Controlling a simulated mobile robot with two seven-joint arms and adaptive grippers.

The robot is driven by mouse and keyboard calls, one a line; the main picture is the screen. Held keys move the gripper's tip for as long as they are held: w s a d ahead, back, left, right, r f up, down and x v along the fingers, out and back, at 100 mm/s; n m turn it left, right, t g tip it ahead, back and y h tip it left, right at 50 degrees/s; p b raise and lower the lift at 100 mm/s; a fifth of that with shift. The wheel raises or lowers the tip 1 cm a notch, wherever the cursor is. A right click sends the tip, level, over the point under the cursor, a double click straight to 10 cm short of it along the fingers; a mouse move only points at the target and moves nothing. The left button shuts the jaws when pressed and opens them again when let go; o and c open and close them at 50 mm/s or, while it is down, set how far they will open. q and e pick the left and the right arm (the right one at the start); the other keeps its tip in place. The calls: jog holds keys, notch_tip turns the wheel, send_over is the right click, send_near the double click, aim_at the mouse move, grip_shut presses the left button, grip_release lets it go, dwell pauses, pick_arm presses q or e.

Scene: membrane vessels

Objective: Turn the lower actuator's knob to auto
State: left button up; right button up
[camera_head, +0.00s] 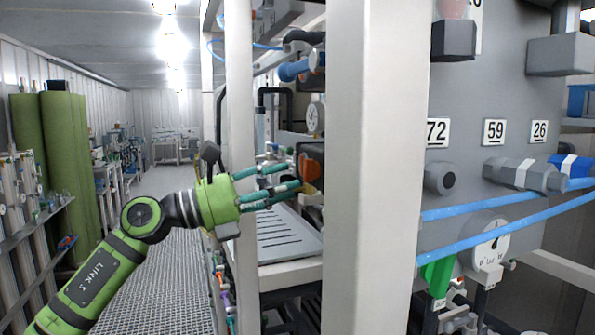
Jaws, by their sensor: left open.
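My left gripper (296,177) comes in from the left, with green wrist and teal fingers. It is open, and its fingertips are at a small orange-red part (311,167) on dark equipment behind the white post. This part looks like the lower actuator's knob, but its markings and setting are too small to read. The fingertips overlap its left edge in the picture; I cannot tell whether they touch it. Higher up, a blue cylinder with a dark end (293,70) looks like another actuator. My right gripper is not in view.
A wide white post (372,180) stands just right of the knob and hides what lies behind it. A thinner post (240,120) stands behind my wrist. A slotted grey tray (285,232) lies below the gripper. Blue hoses (500,225) cross the right panel. The grated aisle (165,275) is open.

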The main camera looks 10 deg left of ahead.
aim_at(311, 170)
pick_arm(q)
jog(key=s+a+r+m+y, duration=0.1)
jog(key=a+r+m+y, duration=0.1)
jog(key=a, duration=0.1)
jog(key=p+x, duration=0.3)
jog(key=x, duration=0.3)
jog(key=shift+w+d+p, duration=0.2)
jog(key=shift+d+p, duration=0.1)
jog(key=shift+p, duration=0.05)
grip_shut()
